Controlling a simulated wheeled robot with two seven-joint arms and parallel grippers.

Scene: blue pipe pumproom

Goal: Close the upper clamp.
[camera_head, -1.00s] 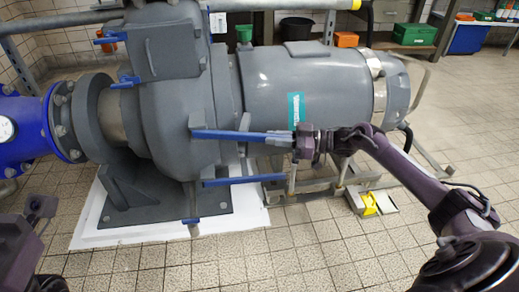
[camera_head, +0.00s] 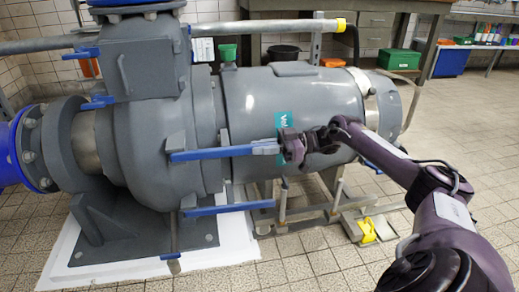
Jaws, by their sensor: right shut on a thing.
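The upper clamp's blue handle (camera_head: 208,154) sticks out nearly level across the front of the grey pump casing. A parallel lower blue handle (camera_head: 230,208) lies below it. My right gripper (camera_head: 265,147) is shut on the right end of the upper handle, its fingers covering that end. The right arm reaches in from the lower right. How far the clamp is closed cannot be told. My left gripper is not in view.
The grey pump casing (camera_head: 147,140) and motor housing (camera_head: 300,105) stand behind the handles. More blue handles (camera_head: 98,102) sit on the casing's left side. A yellow piece (camera_head: 367,230) lies by the frame foot. Tiled floor at right is open.

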